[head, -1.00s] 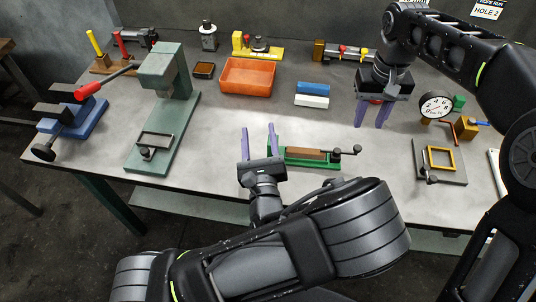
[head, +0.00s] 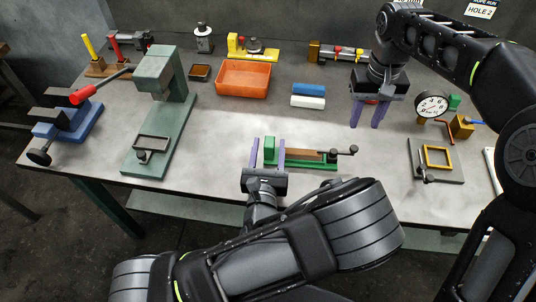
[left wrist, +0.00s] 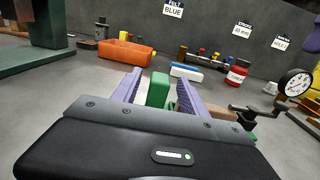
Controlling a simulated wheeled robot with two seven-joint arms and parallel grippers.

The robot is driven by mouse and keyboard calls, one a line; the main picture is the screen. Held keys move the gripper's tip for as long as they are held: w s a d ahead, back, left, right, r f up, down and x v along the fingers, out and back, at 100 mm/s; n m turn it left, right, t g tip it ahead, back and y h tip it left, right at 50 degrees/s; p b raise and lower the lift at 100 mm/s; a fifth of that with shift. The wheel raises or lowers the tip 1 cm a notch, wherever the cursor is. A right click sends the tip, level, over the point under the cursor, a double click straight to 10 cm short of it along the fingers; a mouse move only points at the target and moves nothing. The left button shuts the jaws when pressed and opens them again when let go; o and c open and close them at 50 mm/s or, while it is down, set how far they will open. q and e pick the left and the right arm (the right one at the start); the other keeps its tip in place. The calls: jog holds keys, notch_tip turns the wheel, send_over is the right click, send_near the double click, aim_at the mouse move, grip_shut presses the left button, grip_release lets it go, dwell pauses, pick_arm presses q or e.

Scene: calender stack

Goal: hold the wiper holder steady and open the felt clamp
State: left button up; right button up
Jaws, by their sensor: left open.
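The wiper holder (head: 315,166) is a green base with a green end block (head: 269,150) at its left and a brown strip (head: 303,153) along it. Its felt clamp (head: 345,151) is a dark crank handle with a round knob at the right end; it also shows in the left wrist view (left wrist: 255,113). My left gripper (head: 268,153) is open, its purple fingers on either side of the end block. In the left wrist view the block (left wrist: 158,90) stands between the fingers; contact cannot be told. My right gripper (head: 369,114) is open above the table behind the holder, away from the clamp.
An orange tray (head: 243,91), a blue block and a white block (head: 308,102) lie behind the holder. A green press (head: 160,110) stands left. A dial gauge (head: 432,106) and a plate with a yellow frame (head: 437,157) are right.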

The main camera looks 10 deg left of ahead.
aim_at(270, 136)
pick_arm(q)
jog(key=w, duration=0.4)
jog(key=shift+w+a, duration=0.3)
jog(key=shift+w, duration=0.1)
grip_shut()
dwell(1.1)
